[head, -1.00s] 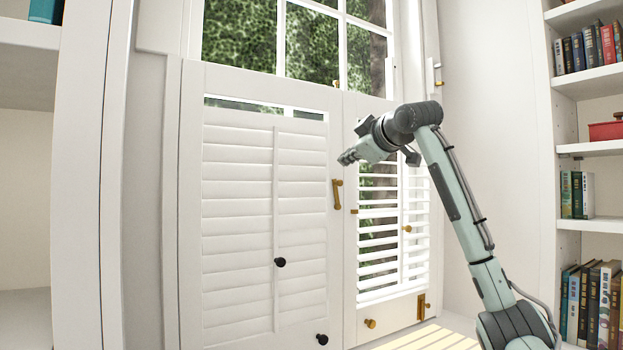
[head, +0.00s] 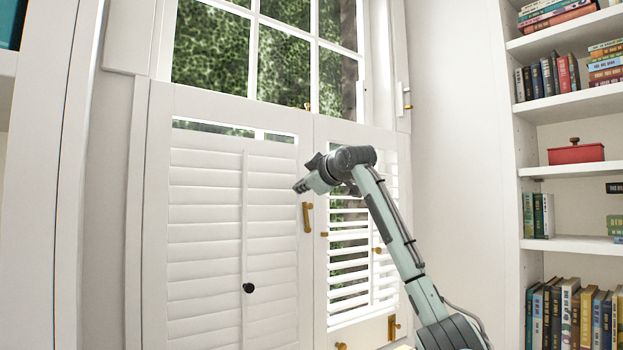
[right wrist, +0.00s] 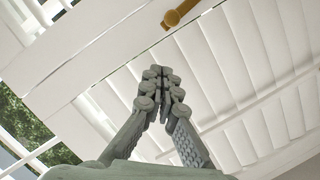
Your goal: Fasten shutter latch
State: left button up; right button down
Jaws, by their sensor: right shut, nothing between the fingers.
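The brass latch bar (head: 307,217) is mounted near the right edge of the closed left shutter (head: 180,218). It stands nearly upright, and a brass piece also shows at the top of the right wrist view (right wrist: 181,12). A small brass catch (head: 324,234) sits on the right shutter (head: 320,265), just right of the bar's lower end. The bar does not lie across to the catch. My right gripper (head: 299,187) is above and slightly left of the latch, apart from it. In the right wrist view its fingers (right wrist: 158,72) are shut together and empty. My left gripper is out of view.
A black knob (head: 248,288) sticks out from the left shutter, and a brass knob (head: 378,250) from the right one. A bookcase (head: 560,107) with books and a red box (head: 576,153) stands at the right. The wall between window and bookcase is clear.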

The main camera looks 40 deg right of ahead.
aim_at(309, 218)
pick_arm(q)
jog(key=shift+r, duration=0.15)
pick_arm(e)
jog(key=d+f, duration=0.3)
jog(key=shift+w, duration=0.3)
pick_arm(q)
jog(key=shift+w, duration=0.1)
pick_arm(e)
jog(key=shift+s+d+r, duration=0.1)
jog(key=shift+s+d, duration=0.05)
